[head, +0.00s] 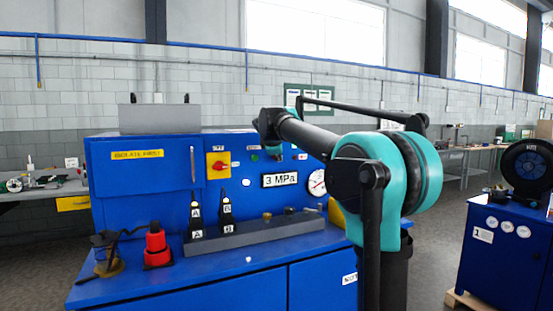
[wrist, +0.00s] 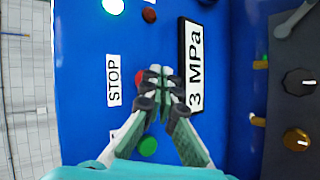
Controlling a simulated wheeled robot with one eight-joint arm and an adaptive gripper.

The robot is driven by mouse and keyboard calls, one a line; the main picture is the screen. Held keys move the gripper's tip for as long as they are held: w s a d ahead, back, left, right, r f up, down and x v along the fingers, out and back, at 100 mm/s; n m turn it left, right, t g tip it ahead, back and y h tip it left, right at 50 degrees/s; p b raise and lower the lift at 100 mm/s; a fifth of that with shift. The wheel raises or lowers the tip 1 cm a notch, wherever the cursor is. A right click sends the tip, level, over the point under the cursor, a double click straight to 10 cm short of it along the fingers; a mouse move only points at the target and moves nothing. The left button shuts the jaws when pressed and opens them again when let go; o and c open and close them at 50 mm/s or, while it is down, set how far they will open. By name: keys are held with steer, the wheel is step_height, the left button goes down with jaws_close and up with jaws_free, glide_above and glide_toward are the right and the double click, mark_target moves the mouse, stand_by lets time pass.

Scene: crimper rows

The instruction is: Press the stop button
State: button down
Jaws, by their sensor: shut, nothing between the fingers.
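In the wrist view, a white STOP label (wrist: 113,80) is on the blue panel, turned sideways. A red button (wrist: 140,75) sits just right of it, partly hidden behind my fingers. My gripper (wrist: 160,84) is shut and empty, its fingertips over the right part of the red button. I cannot tell whether they touch it. In the head view my arm reaches to the panel of the blue machine (head: 130,185); the gripper there is too small and covered to make out clearly.
A green button (wrist: 147,146), a lit green lamp (wrist: 115,6) and a dark red one (wrist: 149,14) are near. The 3 MPa plate (wrist: 194,68) is close on the right. The head view shows a red-and-yellow switch (head: 218,165) and a gauge (head: 317,183).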

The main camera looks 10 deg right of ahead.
steer(key=shift+s+d, duration=0.15)
steer(key=shift+s, duration=0.25)
steer(key=shift+s+d, duration=0.25)
steer(key=shift+s, duration=0.55)
steer(key=shift+s+d, duration=0.25)
steer(key=shift+s, duration=0.55)
steer(key=shift+s+d, duration=0.25)
steer(key=shift+s, duration=0.55)
